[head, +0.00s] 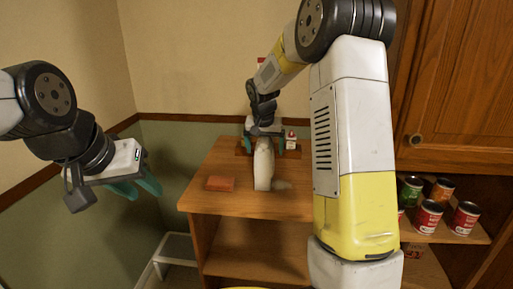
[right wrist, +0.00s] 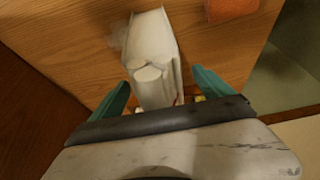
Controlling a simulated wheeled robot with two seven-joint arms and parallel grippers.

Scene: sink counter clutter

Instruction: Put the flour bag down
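The white flour bag (head: 263,165) stands upright on the wooden table, and its base appears to rest on the tabletop. It also shows from above in the right wrist view (right wrist: 152,45). My left gripper (head: 138,188) is open and empty in the air at the left, away from the table.
A small red-and-white item (head: 291,140) stands at the back. Several cans (head: 428,216) sit on a shelf at the right. Bare tabletop lies in front of the bag.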

